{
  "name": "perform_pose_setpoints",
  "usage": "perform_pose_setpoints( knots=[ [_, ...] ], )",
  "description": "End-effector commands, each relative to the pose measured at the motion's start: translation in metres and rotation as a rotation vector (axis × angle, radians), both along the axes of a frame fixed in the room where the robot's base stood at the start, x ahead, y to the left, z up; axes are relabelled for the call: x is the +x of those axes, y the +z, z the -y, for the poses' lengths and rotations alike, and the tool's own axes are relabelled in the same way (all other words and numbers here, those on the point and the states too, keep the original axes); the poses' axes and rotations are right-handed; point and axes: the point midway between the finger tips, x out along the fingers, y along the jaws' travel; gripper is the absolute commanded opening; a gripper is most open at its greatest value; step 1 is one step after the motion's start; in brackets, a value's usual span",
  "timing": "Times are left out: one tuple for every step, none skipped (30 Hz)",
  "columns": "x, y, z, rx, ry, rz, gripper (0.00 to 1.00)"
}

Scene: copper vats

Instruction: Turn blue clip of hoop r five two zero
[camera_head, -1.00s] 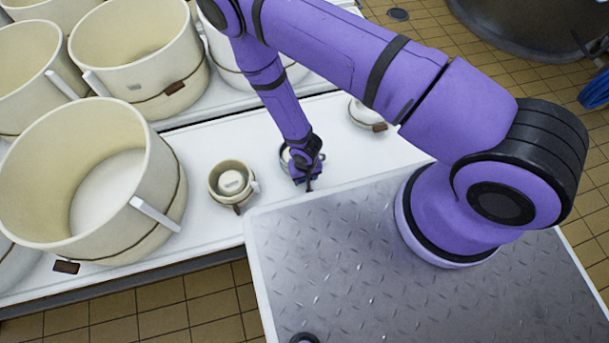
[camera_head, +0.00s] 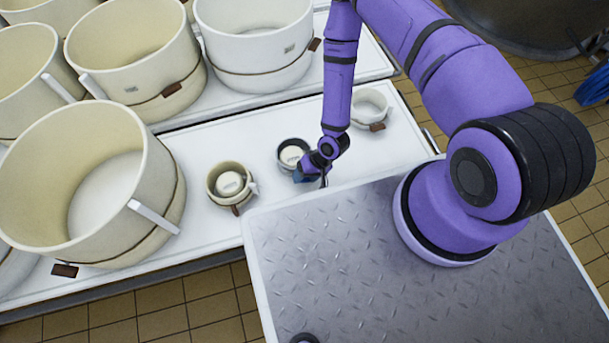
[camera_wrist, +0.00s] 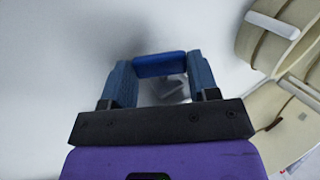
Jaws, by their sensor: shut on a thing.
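My gripper (camera_head: 311,177) is beside the small dark-rimmed hoop (camera_head: 281,157), on its right front side, low over the white bench. In the wrist view a blue clip (camera_wrist: 160,65) spans between my two blue fingers, and they are shut on it. The dark hoop has a pale round piece inside and is partly hidden by my gripper in the head view. A cream small hoop (camera_head: 215,187) stands to its left, and a white small hoop (camera_head: 385,103) to its right. I cannot read any hoop number.
A large cream hoop (camera_head: 165,165) with a white clip stands at the left of the bench (camera_head: 200,265). More large hoops stand behind, including a white one (camera_head: 262,70). The bench between the small hoops is clear. My metal deck is in front.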

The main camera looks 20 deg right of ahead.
Motion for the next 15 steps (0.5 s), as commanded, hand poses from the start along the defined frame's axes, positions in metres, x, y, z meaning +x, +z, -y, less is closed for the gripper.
perform_pose_setpoints(
  knots=[
    [0.0008, -0.0006, 0.0019, 0.024, -0.007, -0.001, 0.31],
    [0.0006, -0.0008, 0.0020, 0.039, -0.008, -0.002, 0.31],
    [0.0003, -0.0010, 0.0020, 0.058, -0.007, -0.003, 0.31],
    [0.0002, -0.0012, 0.0025, 0.072, -0.007, -0.004, 0.31],
    [0.0002, -0.0013, 0.0028, 0.085, -0.007, -0.004, 0.31],
    [0.0003, -0.0013, 0.0027, 0.104, -0.006, -0.004, 0.31],
    [0.0003, -0.0015, 0.0031, 0.117, -0.007, -0.005, 0.31],
    [0.0000, -0.0017, 0.0031, 0.129, -0.005, -0.004, 0.31],
    [0.0002, -0.0019, 0.0035, 0.145, -0.005, -0.005, 0.31],
    [0.0004, -0.0019, 0.0035, 0.157, -0.005, -0.005, 0.31],
    [0.0005, -0.0021, 0.0036, 0.168, -0.004, -0.005, 0.31],
    [0.0005, -0.0025, 0.0040, 0.182, -0.006, -0.005, 0.31],
    [0.0003, -0.0026, 0.0039, 0.192, -0.004, -0.006, 0.31],
    [0.0004, -0.0026, 0.0040, 0.201, -0.004, -0.006, 0.31],
    [0.0004, -0.0026, 0.0040, 0.213, -0.003, -0.006, 0.31]
  ],
)
